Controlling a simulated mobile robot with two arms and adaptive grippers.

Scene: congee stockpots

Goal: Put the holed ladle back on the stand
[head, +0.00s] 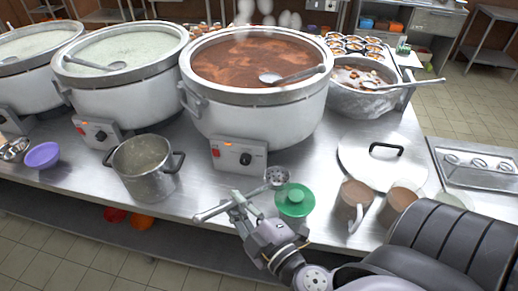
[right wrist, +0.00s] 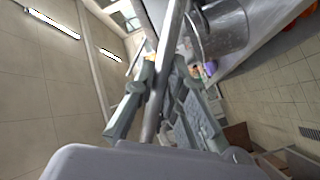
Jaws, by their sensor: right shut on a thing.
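My right gripper (head: 240,208) is shut on the handle of the holed ladle (head: 277,176), above the front edge of the steel table. The ladle's small round head points right, and its handle end sticks out left of the fingers. The head appears just above and left of a round green piece with a raised knob (head: 294,199). I cannot tell whether they touch, or whether this piece is the stand. In the right wrist view, the handle (right wrist: 166,75) runs between the two fingers. My left gripper is not in view.
A big stockpot of reddish congee (head: 255,95) stands behind the gripper. A small steel pot (head: 145,167) is to the left, with a purple bowl (head: 42,155) beyond. Brown-filled jugs (head: 353,200) and a large flat lid (head: 383,160) are to the right.

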